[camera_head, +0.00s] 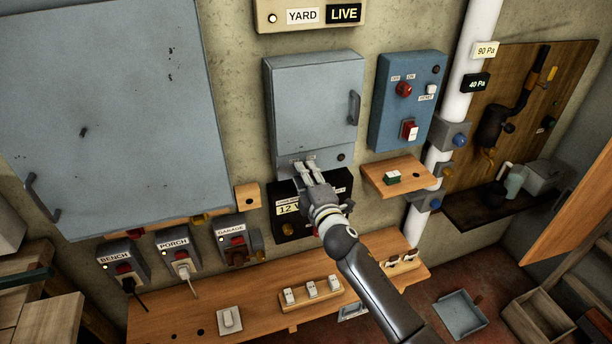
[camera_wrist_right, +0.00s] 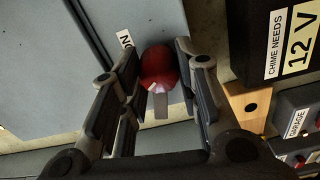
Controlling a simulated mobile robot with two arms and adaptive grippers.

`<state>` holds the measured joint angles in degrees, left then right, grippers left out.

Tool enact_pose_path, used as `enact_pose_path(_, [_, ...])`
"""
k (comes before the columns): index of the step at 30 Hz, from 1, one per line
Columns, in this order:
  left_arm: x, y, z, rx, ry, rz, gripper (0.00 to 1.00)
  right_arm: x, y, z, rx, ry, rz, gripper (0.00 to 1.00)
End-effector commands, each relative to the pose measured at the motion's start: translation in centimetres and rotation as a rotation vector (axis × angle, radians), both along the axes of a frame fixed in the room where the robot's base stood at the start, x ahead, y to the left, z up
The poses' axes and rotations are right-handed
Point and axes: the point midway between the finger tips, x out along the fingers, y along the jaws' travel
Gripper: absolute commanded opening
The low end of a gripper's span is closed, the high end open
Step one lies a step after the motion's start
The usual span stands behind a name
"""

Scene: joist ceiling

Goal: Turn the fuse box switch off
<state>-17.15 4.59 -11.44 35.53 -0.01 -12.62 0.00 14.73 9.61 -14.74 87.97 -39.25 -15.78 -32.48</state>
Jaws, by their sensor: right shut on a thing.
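The grey fuse box (camera_head: 318,100) hangs on the wall with its door shut and a dark handle on its right side. My right gripper (camera_head: 306,168) reaches up to its lower edge and covers the switch in the head view. In the right wrist view a red rounded switch knob (camera_wrist_right: 158,68) with a short grey stem sits between the fingers of my right gripper (camera_wrist_right: 155,55), which are shut on it. An ON label (camera_wrist_right: 125,39) is beside the knob. I cannot tell which position the switch is in. My left gripper is not in view.
A black 12 V box (camera_head: 287,208) is close below the fuse box, behind my right gripper. A blue switch box (camera_head: 405,100) and a small wooden shelf (camera_head: 410,187) are to the right. A large grey panel (camera_head: 110,110) is left, above the bench, porch and garage sockets.

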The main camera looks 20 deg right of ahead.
Motion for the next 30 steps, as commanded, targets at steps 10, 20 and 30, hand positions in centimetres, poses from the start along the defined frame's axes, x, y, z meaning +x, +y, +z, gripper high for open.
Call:
enact_pose_path(10, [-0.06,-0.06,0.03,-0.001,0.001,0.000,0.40,0.01,-0.06,-0.07,-0.116,-0.003,-0.001,0.00])
enact_pose_path(20, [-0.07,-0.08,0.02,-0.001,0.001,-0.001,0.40,0.01,-0.06,-0.07,-0.131,-0.003,-0.002,0.00])
enact_pose_path(30, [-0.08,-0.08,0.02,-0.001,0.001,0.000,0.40,0.01,-0.04,-0.06,-0.129,-0.004,-0.001,0.52])
